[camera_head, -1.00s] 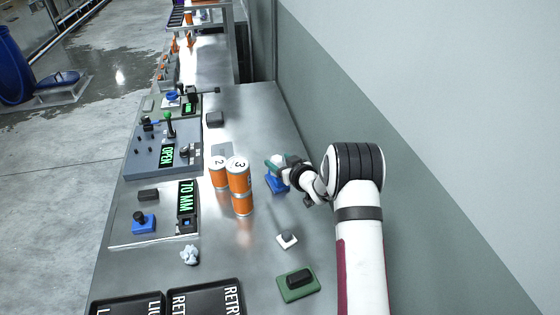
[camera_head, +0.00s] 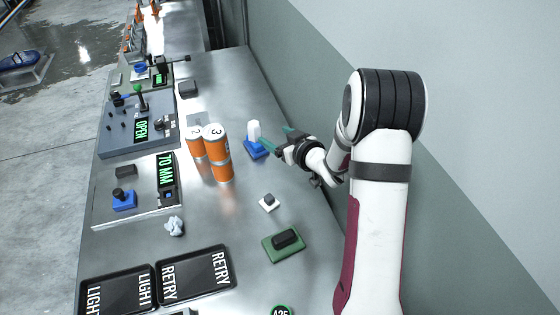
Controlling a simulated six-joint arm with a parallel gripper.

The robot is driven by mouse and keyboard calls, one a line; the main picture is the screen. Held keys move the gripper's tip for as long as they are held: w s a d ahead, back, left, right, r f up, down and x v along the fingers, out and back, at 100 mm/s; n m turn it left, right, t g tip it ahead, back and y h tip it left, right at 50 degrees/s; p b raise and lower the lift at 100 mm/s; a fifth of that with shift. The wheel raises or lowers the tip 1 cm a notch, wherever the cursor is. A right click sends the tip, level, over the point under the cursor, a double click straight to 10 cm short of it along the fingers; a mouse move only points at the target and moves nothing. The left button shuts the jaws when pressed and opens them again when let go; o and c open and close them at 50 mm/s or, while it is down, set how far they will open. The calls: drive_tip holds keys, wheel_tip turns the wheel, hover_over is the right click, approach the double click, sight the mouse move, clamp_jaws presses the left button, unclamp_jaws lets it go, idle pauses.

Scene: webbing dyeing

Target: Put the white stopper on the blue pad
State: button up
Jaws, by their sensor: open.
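The white stopper (camera_head: 254,131) stands upright on the blue pad (camera_head: 257,149), towards the wall side of the metal bench.
Orange numbered cans (camera_head: 217,155) stand left of the blue pad. A small white block with a dark top (camera_head: 269,202) and a green pad with a black piece (camera_head: 284,241) lie nearer. Black trays (camera_head: 195,275) sit at the front. The wall is close on the right.

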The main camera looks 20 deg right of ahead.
drive_tip(key=s+d+r+m+g+h, duration=0.2)
drive_tip(key=s+r+m+g+h, duration=0.3)
drive_tip(key=s, duration=0.4)
drive_tip(key=s+a+r+m+g+y, duration=0.1)
drive_tip(key=s+a, duration=0.3)
drive_tip(key=s, duration=0.6)
drive_tip(key=s+a+r+m+g+y, duration=0.1)
drive_tip(key=s+a+g, duration=0.3)
drive_tip(key=s, duration=0.5)
drive_tip(key=s+a+r+m+g+y, duration=0.1)
drive_tip(key=s+a+g, duration=0.2)
drive_tip(key=s, duration=0.7)
drive_tip(key=shift+s+a+r+m, duration=0.25)
drive_tip(key=shift+s+a+m, duration=0.05)
drive_tip(key=shift+a, duration=0.65)
